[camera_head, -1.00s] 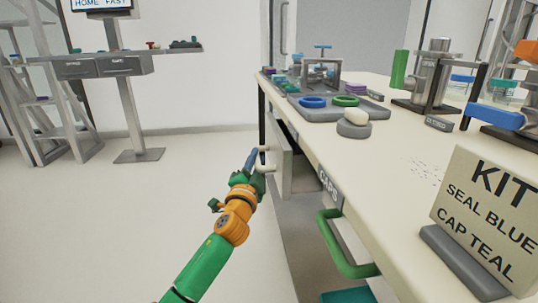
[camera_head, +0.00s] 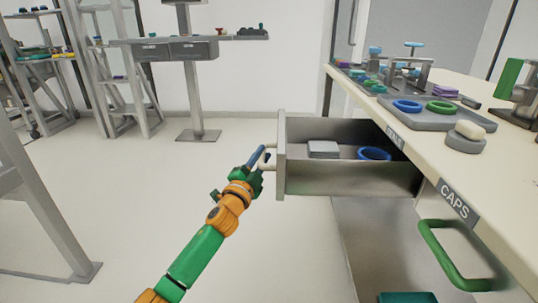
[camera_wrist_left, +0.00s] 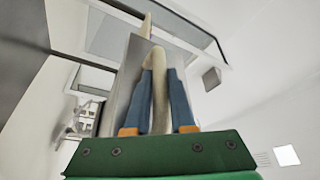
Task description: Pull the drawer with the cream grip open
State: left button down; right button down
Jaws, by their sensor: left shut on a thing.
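The drawer (camera_head: 350,179) with the cream grip (camera_head: 268,148) stands pulled well out from under the bench in the head view. Inside it are a grey block or stack (camera_head: 323,147) and a blue ring (camera_head: 374,153). My left gripper (camera_head: 261,160) is at the outside of the drawer front, shut on the cream grip. In the left wrist view the cream grip (camera_wrist_left: 160,100) runs between the two blue fingers (camera_wrist_left: 160,78), with the grey drawer front behind. My right gripper is not in view.
The bench top (camera_head: 515,165) carries a grey tray (camera_head: 430,119) with rings and a round base with a cream top (camera_head: 467,130). A green handle (camera_head: 453,262) sits below the CAPS label (camera_head: 456,203). The floor left of the drawer is clear; a pedestal table (camera_head: 190,48) stands farther back.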

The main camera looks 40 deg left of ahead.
pick_arm(q)
jog(key=shift+s+a, duration=0.25)
jog(key=shift+a, duration=0.15)
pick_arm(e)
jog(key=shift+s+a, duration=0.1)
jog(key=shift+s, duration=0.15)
pick_arm(q)
jog(key=c, duration=0.8)
grip_release()
jog(key=shift+o, duration=0.2)
jog(key=shift+d, duration=0.1)
jog(key=p+v, duration=0.1)
jog(key=v, duration=0.6)
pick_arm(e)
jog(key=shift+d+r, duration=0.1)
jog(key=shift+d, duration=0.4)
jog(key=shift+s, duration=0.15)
